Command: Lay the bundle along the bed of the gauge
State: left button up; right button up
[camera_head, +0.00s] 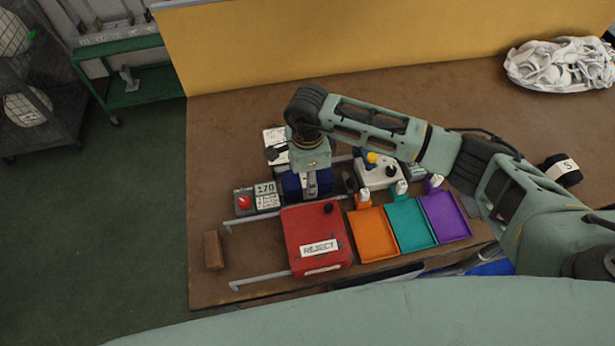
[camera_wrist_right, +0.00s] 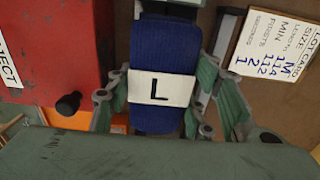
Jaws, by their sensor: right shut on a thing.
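The bundle (camera_wrist_right: 168,45) is dark blue ribbed cloth with a white band marked L. My right gripper (camera_wrist_right: 160,105) is shut on it, a finger on each side of the band. In the head view, my right gripper (camera_head: 308,188) points down behind the red box, and the blue bundle (camera_head: 292,187) shows partly beneath it. I cannot tell whether the bundle touches anything below. The gauge is not clear to make out; a panel reading 170 (camera_head: 265,188) stands just left of the bundle. My left gripper is out of view.
A red REJECT box (camera_head: 318,240) stands just in front of the gripper. Orange (camera_head: 376,235), teal (camera_head: 411,225) and purple (camera_head: 446,217) trays lie to its right. A red button (camera_head: 244,203) and brown block (camera_head: 213,250) are left. A lot card (camera_wrist_right: 272,45) lies near the bundle.

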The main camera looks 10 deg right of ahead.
jog(key=shift+f, duration=0.75)
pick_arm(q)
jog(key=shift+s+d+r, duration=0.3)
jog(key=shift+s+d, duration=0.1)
pick_arm(e)
jog(key=shift+f, duration=0.1)
jog(key=shift+f, duration=0.15)
jog(key=o, duration=1.3)
jog(key=shift+c, duration=0.2)
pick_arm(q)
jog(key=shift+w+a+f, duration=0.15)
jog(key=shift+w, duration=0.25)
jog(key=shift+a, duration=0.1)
